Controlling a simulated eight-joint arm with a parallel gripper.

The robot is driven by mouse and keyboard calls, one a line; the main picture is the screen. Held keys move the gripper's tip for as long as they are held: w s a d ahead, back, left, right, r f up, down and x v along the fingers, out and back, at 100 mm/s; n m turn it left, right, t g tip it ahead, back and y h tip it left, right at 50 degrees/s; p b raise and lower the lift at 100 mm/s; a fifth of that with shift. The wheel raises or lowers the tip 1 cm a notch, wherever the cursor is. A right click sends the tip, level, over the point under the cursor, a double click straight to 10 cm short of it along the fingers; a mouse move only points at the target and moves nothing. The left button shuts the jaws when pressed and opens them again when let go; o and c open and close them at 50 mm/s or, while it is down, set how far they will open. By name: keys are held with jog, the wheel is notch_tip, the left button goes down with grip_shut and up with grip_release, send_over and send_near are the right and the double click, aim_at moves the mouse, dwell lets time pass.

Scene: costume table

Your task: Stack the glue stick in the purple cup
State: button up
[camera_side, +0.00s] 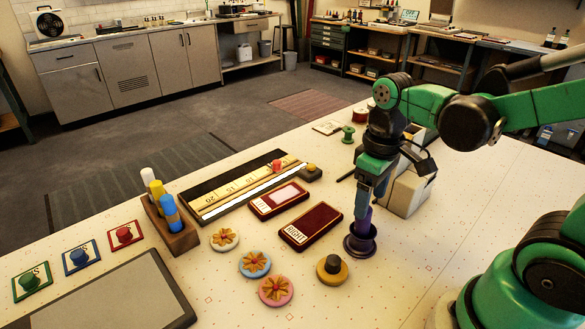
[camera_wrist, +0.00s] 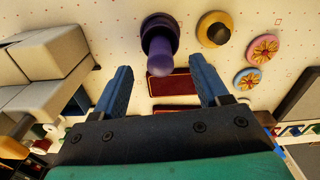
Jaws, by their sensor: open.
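The dark purple cup (camera_side: 358,244) stands on the white table, right of the red RIGHT case; it also shows in the wrist view (camera_wrist: 152,22). A purple stick (camera_side: 367,219), apparently the glue stick, stands upright in the cup, its rounded lighter end (camera_wrist: 161,67) toward the wrist camera. My gripper (camera_side: 367,198) is directly above the cup. In the wrist view its blue fingers (camera_wrist: 160,80) are spread wide, with clear gaps on both sides of the stick. Nothing is held. The stick's lower part is hidden in the cup.
A wooden holder (camera_side: 173,235) with white, yellow and blue sticks stands at left. The red RIGHT case (camera_side: 311,228), a black-and-yellow knob (camera_side: 332,269) and flower discs (camera_side: 276,290) lie left of the cup. Pale boxes (camera_side: 409,193) stand close behind my gripper.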

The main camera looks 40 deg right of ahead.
notch_tip(320, 180, up, 7)
jog(key=w+a+f+t, duration=0.1)
jog(key=t, duration=0.1)
jog(key=w+a+f+m+t, duration=0.1)
jog(key=t, duration=0.1)
jog(key=w+a+f+t, duration=0.1)
jog(key=t, duration=0.2)
jog(key=shift+w, duration=0.15)
